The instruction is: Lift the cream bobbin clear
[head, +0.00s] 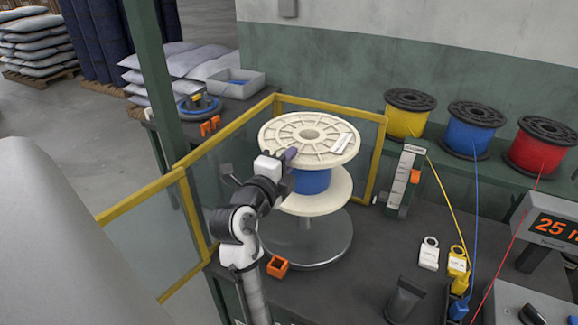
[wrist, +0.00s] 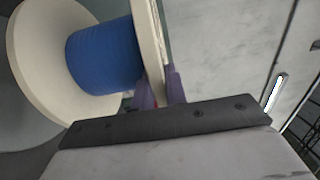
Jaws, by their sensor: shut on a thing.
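The cream bobbin (head: 280,133) is a large spool with a ribbed upper flange, a plain lower flange and blue winding between them. My gripper (head: 290,154) is shut on the near left rim of the upper flange. In the wrist view the bobbin's blue winding (wrist: 102,55) and both flanges show sideways, and the purple fingers (wrist: 160,92) of my gripper pinch the upper flange's edge. The fingertips are partly hidden.
Yellow-framed clear panels (head: 235,127) stand left of and behind the bobbin. Yellow, blue and red spools (head: 475,128) sit on a shelf at the right. An upright gauge (head: 404,180) stands close right of the bobbin. An orange block (head: 278,266) lies near the stand's front.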

